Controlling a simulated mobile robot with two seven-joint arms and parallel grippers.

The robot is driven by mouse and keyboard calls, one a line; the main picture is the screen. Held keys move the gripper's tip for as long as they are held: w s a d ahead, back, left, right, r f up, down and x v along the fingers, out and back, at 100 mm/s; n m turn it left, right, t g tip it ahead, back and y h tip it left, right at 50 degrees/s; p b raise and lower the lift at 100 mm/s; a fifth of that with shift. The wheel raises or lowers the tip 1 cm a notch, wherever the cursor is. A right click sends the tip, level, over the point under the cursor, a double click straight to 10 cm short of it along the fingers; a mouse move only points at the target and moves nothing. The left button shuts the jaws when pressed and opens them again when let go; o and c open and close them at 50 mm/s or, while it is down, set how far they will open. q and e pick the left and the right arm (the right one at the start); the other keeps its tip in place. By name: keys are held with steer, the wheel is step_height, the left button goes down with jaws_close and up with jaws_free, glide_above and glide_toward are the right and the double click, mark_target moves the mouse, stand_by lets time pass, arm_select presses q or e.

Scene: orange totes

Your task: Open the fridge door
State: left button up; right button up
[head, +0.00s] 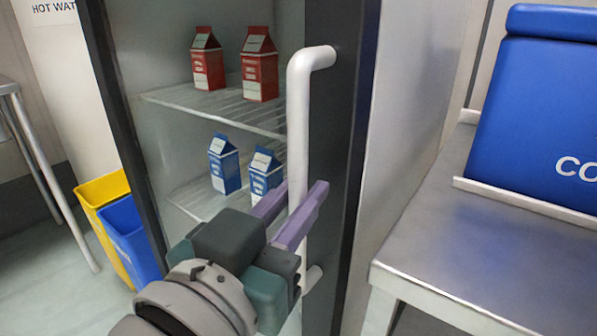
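The fridge (342,165) stands in the middle of the head view, and its door looks closed. Its shelves show through the clear door panel. A white vertical handle (298,120) runs along the right side of the door, bent at its top and bottom ends. My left gripper (298,195) has its two purple fingers around the lower half of the handle, one on each side. The fingers look closed on the bar, with little gap, and the nearer finger hides part of it. My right gripper is not in view.
Red cartons (260,65) and blue cartons (224,163) stand on the fridge shelves. A steel table (470,240) with a blue box (540,110) stands close on the right. Yellow (101,190) and blue (128,240) bins stand on the floor left of the fridge.

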arm_select(q)
jaws_close()
stand_by(0.9)
